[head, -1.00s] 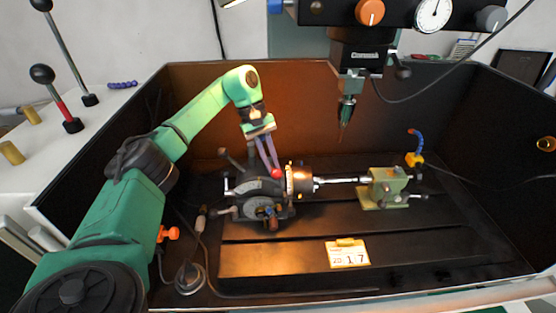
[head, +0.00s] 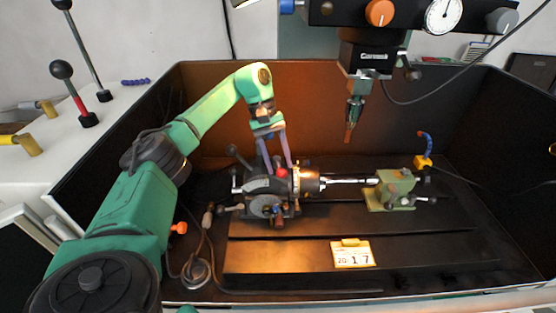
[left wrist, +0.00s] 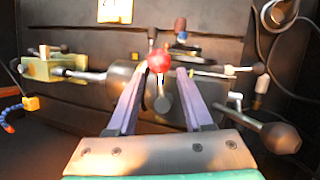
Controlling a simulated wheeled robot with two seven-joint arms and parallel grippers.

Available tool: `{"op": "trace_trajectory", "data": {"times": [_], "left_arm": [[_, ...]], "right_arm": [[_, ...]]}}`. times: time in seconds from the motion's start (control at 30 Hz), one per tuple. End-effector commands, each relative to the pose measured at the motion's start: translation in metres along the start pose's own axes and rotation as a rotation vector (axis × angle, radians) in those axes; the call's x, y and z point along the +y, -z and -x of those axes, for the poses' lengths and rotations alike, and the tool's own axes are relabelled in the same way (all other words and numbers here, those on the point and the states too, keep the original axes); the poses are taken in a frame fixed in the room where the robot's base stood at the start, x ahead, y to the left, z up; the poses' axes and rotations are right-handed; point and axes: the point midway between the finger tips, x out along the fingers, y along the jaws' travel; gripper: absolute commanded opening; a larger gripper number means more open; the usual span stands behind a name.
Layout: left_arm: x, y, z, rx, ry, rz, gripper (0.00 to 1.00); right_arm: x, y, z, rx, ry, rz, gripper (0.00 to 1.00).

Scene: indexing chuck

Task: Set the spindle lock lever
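The indexing chuck (head: 305,182) lies on the dark slotted table, its dividing head (head: 262,205) to the left. A red ball knob (head: 282,172) tops it; in the left wrist view the red ball (left wrist: 158,60) lies between the fingertips in the picture. A black-ball handle also shows in that view (left wrist: 281,137). Which one is the spindle lock lever is not marked. My left gripper (head: 279,168) points down over the dividing head, its two purple fingers apart. In the left wrist view the gripper (left wrist: 160,70) is open, with no clear contact on the red ball. My right gripper is not seen.
A green tailstock (head: 392,190) stands right of the chuck, joined by a shiny bar (head: 350,181). A drill head (head: 368,70) hangs behind. A number card (head: 352,254) lies in front. Dark walls surround the table; its front right is clear.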

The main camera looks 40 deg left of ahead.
Motion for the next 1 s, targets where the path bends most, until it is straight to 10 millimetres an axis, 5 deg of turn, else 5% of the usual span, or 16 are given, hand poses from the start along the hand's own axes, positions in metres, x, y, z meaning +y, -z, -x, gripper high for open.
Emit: {"op": "trace_trajectory", "data": {"times": [0.23, 0.4, 0.53, 0.73, 1.0], "left_arm": [[-0.001, 0.001, 0.003, 0.002, 0.001, 0.003, 0.51], [0.0, 0.001, 0.028, 0.004, -0.003, 0.001, 0.51], [0.001, -0.002, 0.063, 0.005, -0.002, 0.003, 0.51], [0.003, -0.006, 0.122, 0.003, 0.0, 0.004, 0.51], [0.001, -0.004, 0.147, 0.003, 0.001, 0.001, 0.51]], "right_arm": [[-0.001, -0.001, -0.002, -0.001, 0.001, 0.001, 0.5], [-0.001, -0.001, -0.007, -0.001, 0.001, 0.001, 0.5], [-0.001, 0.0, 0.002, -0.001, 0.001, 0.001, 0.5], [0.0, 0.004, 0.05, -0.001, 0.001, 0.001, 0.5], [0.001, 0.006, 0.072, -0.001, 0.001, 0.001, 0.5]]}}
